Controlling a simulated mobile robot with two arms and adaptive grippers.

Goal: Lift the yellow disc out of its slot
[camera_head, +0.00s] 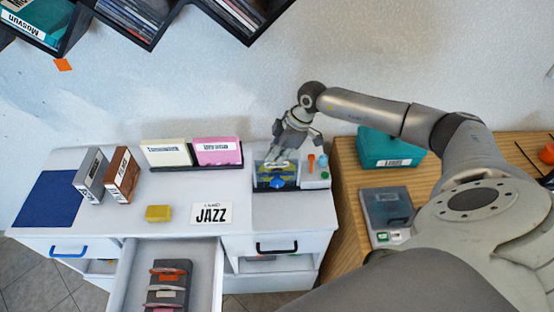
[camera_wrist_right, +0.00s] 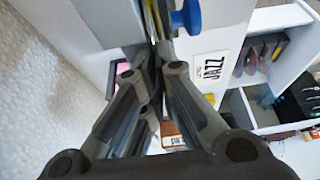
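The yellow disc (camera_head: 286,167) shows partly behind my right gripper, at a dark slotted holder (camera_head: 262,185) with a blue knob (camera_head: 277,183) on the right end of the white cabinet. My right gripper (camera_head: 283,155) is directly over the holder, pointing down. In the right wrist view the right gripper's fingers (camera_wrist_right: 157,45) are close together, with the thin yellow edge of the disc (camera_wrist_right: 149,20) running between the tips. They look shut on it. The disc's lower part is hidden in the holder. My left gripper is not in view.
A JAZZ card (camera_head: 211,214), a yellow block (camera_head: 158,213) and upright cases (camera_head: 122,174) are on the cabinet. An open drawer (camera_head: 128,285) juts out in front. A teal box (camera_head: 388,148) is on the wooden table.

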